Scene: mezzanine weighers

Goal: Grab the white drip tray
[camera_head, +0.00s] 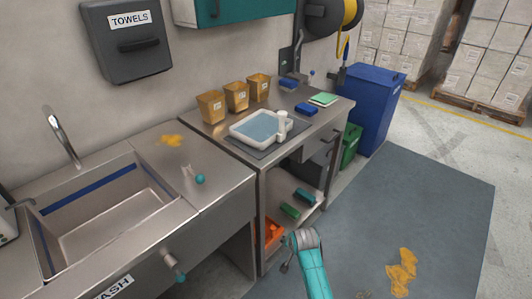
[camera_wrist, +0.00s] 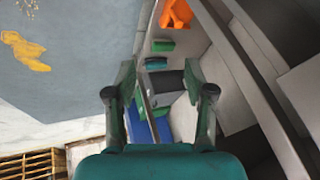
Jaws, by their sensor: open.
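The white drip tray (camera_head: 239,136) sits on a dark mat on the steel counter (camera_head: 213,132) in the head view. It is rectangular with a pale blue inside. A small white cylindrical object (camera_head: 282,122) stands at its right side; I cannot tell whether it is in the tray or beside it. My gripper (camera_wrist: 159,85) is open and empty in the wrist view, its two fingers apart. In the head view my teal arm is low in front of the counter, below and to the right of the tray. The tray is not visible in the wrist view.
Several amber containers (camera_head: 237,96) stand behind the tray. Blue blocks (camera_head: 306,109) and a green pad (camera_head: 323,99) lie to its right. An orange item (camera_wrist: 176,14) is on the lower shelf.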

